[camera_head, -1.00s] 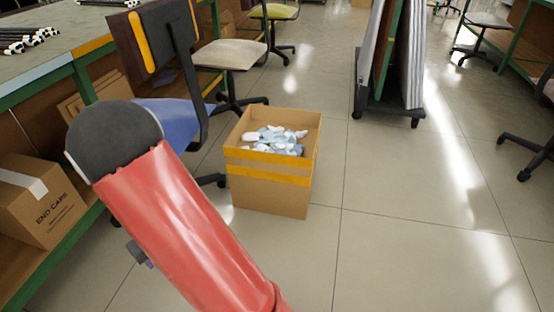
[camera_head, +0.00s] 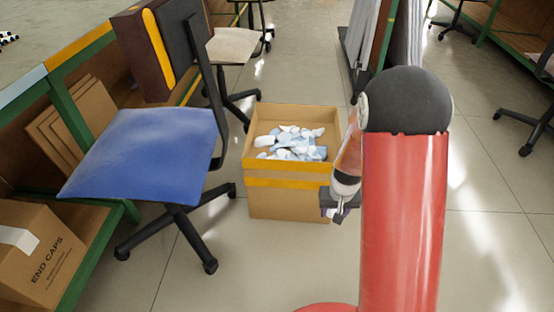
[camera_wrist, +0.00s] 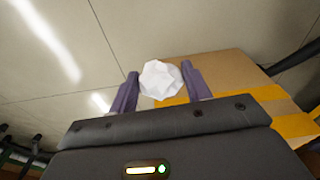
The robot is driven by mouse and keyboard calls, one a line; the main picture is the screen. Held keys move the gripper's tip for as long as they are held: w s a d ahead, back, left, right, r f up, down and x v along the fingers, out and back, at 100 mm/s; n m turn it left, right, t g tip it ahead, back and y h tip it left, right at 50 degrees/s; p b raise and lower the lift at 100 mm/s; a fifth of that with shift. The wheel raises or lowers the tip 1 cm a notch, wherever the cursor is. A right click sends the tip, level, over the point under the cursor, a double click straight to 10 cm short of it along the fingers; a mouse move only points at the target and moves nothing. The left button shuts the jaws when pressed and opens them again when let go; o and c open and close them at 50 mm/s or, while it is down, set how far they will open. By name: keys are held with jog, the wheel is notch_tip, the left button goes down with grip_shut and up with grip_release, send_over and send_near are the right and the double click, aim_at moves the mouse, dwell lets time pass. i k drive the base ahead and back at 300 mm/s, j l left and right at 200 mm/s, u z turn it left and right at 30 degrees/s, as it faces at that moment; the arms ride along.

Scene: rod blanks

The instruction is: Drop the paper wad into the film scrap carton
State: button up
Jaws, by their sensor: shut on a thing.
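A white crumpled paper wad (camera_wrist: 160,80) sits between the two purple-grey fingers of my gripper (camera_wrist: 159,84) in the wrist view; the fingers are shut on it. In the head view my gripper (camera_head: 340,208) is beside the front right corner of an open cardboard carton (camera_head: 285,206), apparently lower than its rim. The carton has yellow tape bands and holds white and pale blue scraps (camera_head: 292,143). Its taped side (camera_wrist: 232,100) also shows behind the wad in the wrist view. No label is readable on the carton. My arm hides part of the floor to its right.
A blue-seated chair (camera_head: 145,150) stands left of the carton, its wheeled base close by. An END CAPS box (camera_head: 42,250) sits on the lower shelf at left. A wheeled panel rack (camera_head: 362,40) stands behind. Floor (camera_head: 245,275) in front of the carton is clear.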

aim_at(293, 163)
jog(key=j, duration=0.4)
jog(key=i+j+z, duration=0.1)
jog(key=j, duration=0.25)
jog(key=i+l+z, duration=0.1)
jog(key=z, duration=0.25)
jog(key=i+z, duration=0.15)
jog(key=z, duration=0.15)
jog(key=i+l+z, duration=0.1)
jog(key=i+z, duration=0.15)
